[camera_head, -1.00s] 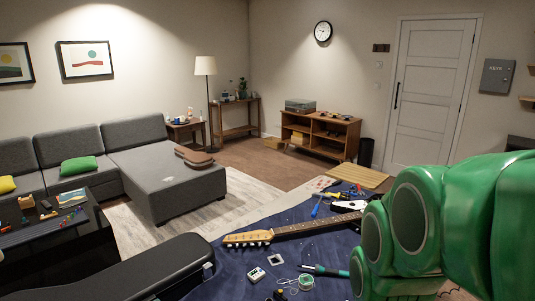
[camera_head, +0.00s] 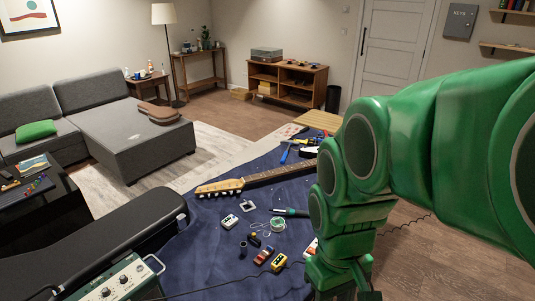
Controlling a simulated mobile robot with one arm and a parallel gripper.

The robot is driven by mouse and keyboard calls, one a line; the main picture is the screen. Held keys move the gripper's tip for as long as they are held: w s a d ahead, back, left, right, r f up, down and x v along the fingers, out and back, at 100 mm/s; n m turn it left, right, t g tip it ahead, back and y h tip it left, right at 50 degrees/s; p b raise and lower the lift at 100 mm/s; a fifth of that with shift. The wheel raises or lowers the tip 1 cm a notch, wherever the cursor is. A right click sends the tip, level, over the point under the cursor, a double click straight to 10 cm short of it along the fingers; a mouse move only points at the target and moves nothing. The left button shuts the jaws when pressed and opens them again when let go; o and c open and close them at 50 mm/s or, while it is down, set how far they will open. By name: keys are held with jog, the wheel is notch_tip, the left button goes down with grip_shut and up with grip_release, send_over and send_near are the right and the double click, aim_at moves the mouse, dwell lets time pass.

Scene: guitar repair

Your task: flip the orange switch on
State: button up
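I cannot make out an orange switch in this view. A device with a green-grey panel and several knobs (camera_head: 116,283) shows at the bottom left, cut off by the lower edge. A small yellow-orange box (camera_head: 279,262) lies on the blue cloth, too small to tell if it bears a switch. My green arm fills the right side and reaches down to the lower edge; my gripper's fingers are out of view.
A guitar neck (camera_head: 255,180) lies across the blue cloth (camera_head: 206,255), with a white pedal (camera_head: 229,221), a green spool (camera_head: 278,224) and tools around it. A black case (camera_head: 110,230) lies at the left.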

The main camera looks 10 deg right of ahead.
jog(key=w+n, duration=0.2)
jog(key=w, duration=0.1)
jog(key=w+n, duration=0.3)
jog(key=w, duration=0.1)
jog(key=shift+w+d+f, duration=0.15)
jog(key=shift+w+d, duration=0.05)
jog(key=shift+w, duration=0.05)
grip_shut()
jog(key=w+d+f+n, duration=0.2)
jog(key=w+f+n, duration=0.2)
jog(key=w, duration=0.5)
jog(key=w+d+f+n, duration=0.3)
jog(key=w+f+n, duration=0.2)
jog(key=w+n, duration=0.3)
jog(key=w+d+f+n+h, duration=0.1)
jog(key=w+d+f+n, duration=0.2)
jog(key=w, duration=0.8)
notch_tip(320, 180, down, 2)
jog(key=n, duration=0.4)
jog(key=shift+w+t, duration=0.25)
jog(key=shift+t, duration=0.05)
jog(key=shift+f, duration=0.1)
